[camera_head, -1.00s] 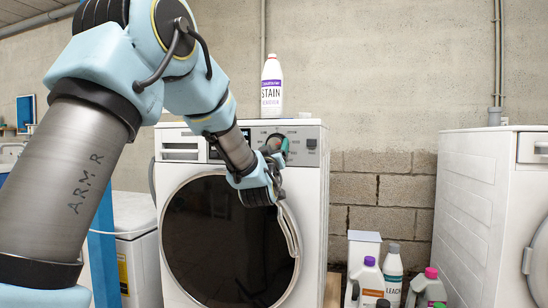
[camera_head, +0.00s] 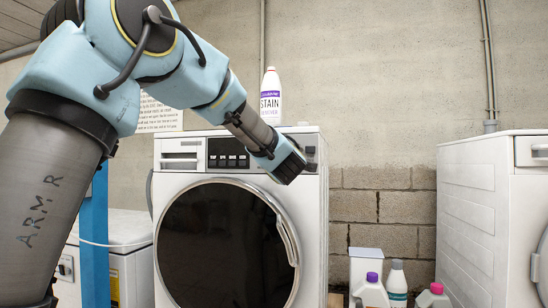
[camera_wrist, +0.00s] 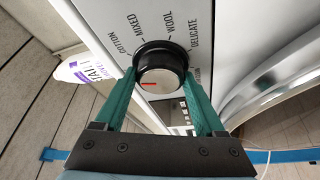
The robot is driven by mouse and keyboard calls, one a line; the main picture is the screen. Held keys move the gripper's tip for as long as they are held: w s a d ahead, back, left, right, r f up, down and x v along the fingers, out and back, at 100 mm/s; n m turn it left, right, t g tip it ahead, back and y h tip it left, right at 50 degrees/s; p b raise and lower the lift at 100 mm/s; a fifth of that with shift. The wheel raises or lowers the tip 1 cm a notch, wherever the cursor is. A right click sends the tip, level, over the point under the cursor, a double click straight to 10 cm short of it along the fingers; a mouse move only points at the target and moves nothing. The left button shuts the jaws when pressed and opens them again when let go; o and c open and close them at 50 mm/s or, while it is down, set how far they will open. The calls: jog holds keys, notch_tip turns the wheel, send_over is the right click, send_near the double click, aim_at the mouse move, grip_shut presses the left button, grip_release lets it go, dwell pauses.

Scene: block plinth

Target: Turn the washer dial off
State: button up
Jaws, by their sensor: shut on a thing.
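The white washer (camera_head: 142,290) stands in the middle of the head view with its round dark door closed. My gripper (camera_wrist: 160,82) is at the right end of its control panel; from the head its fingertips and the dial are hidden. In the wrist view the dial (camera_wrist: 163,77) has a silver face and a black rim. The two green fingers are shut on its sides. A red mark on the face points left in that picture. The labels Cotton, Mixed, Wool and Delicate run around the dial's far side.
A stain remover bottle (camera_head: 270,97) stands on the washer top. Several detergent bottles (camera_head: 397,280) and a white box (camera_head: 364,265) stand on the right. Another white machine (camera_head: 475,215) is at the far right. A blue post (camera_head: 95,240) stands at the left.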

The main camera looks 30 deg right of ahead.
jog(key=shift+n+g+y, duration=0.3)
jog(key=shift+n, duration=0.9)
jog(key=o, duration=1.3)
jog(key=shift+o, duration=0.2)
jog(key=b+v, duration=0.1)
jog(key=v, duration=0.9)
jog(key=shift+s+a, duration=0.15)
jog(key=shift+s, duration=0.2)
jog(key=shift+r, duration=0.1)
